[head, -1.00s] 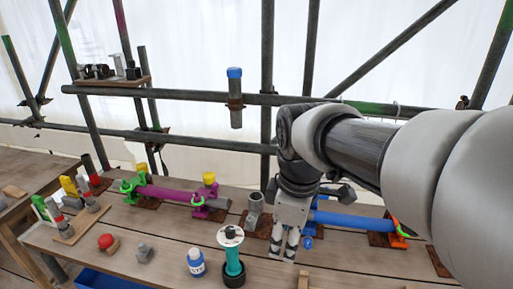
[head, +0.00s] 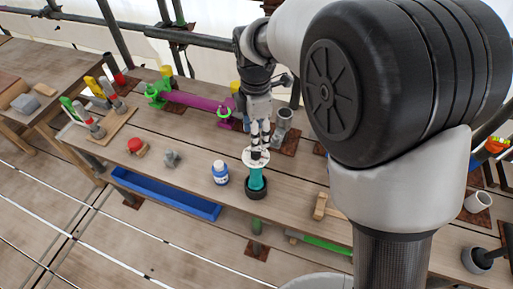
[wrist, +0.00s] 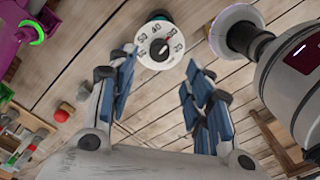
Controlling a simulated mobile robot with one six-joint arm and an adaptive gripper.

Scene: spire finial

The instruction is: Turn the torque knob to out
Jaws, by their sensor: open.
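The torque knob (wrist: 158,48) is a small dark knob in the middle of a white dial (wrist: 172,37) marked with numbers around its rim. In the head view, the white dial (head: 250,160) tops a teal cylinder (head: 256,179) with a black base, upright on the bench. My gripper (head: 257,139) points down just above the dial. In the wrist view, my gripper (wrist: 160,68) is open, with blue-padded fingers spread on either side below the dial. No contact with the knob shows. An "out" mark cannot be made out.
A blue and white bottle (head: 220,174) stands left of the cylinder. A grey upright tube (head: 283,124) stands close behind to the right.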

